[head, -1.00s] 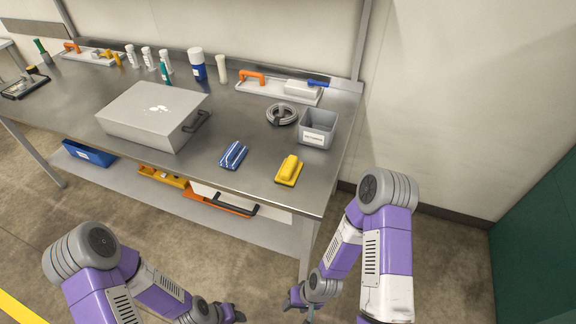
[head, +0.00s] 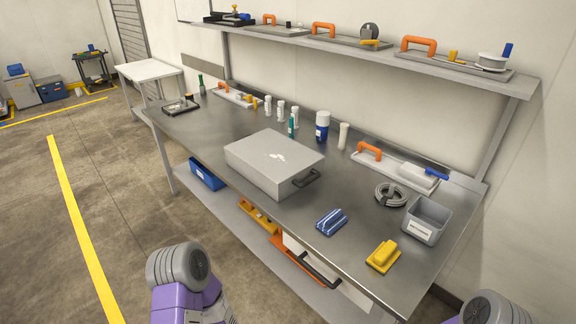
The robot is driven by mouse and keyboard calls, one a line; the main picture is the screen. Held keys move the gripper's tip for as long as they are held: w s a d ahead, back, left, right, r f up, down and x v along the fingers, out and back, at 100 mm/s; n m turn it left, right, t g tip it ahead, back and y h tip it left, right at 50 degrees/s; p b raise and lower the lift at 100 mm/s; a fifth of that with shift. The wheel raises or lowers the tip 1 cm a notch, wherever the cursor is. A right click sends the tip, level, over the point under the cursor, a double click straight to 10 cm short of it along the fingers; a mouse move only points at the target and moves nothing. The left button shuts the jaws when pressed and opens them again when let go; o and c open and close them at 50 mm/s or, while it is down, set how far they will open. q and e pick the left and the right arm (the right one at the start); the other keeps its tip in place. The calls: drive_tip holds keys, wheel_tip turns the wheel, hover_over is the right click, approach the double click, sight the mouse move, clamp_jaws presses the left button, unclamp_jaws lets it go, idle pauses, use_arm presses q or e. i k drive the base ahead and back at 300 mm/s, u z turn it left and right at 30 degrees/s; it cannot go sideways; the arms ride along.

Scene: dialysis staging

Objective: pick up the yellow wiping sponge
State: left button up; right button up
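The yellow wiping sponge (head: 383,256) lies on the metal workbench (head: 345,255), close to its front right corner. It has a raised grip on a flat base. A similar blue sponge (head: 331,221) lies to its left. Both my grippers are outside the picture. Only part of my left arm shows at the bottom left of centre, and part of my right arm at the bottom right corner. Nothing touches the yellow sponge.
A labelled grey bin (head: 426,221) stands just behind the yellow sponge, beside a coiled grey hose (head: 391,195). A large grey case (head: 262,172) sits further left. Bottles line the back. A loaded shelf (head: 400,66) runs above the bench. Bare benchtop surrounds the sponge.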

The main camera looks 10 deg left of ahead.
sight(385, 254)
drive_tip(key=k, duration=0.55)
drive_tip(key=u, duration=0.45)
drive_tip(key=i, duration=1.05)
drive_tip(key=z, duration=0.55)
